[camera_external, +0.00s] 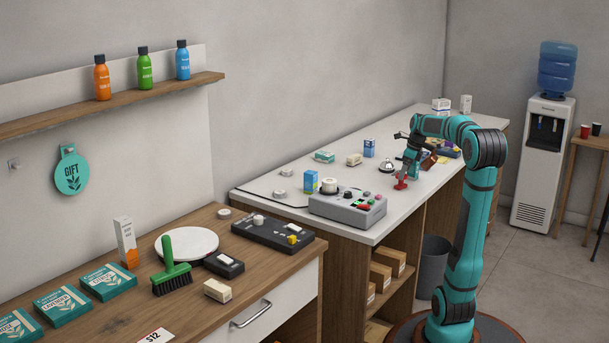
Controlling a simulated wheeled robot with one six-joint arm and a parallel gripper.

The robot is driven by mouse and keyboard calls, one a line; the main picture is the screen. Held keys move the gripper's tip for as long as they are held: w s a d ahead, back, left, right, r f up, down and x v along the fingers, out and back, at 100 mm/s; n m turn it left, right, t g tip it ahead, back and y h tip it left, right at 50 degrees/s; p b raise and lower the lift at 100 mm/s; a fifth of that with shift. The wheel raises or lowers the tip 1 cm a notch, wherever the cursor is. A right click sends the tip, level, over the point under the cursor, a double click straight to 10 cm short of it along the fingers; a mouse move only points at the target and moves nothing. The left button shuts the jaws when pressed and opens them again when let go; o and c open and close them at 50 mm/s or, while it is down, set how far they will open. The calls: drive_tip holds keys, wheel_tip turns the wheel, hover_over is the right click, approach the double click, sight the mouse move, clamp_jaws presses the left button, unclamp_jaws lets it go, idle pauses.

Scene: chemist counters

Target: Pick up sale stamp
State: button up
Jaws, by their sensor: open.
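A small red object, which looks like the sale stamp (400,184), stands upright on the white counter (268,189) near its front edge. Its lettering is too small to read. My gripper (405,174) points down right over the stamp, with its fingers at or around the stamp's upper part. The jaws are open. I cannot tell from this view whether the fingers touch the stamp. The gripper and wrist partly hide the stamp's top.
A grey control box (347,208) with buttons stands to the left. A service bell (387,166), a blue box (369,148) and a cream block (354,160) sit behind and left. A brown object (428,160) lies close on the right. Bare counter lies left of the stamp.

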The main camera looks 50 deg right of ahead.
drive_tip(key=shift+x, duration=2.7)
drive_tip(key=c, duration=1)
drive_tip(key=shift+c, duration=0.3)
drive_tip(key=shift+r, duration=0.15)
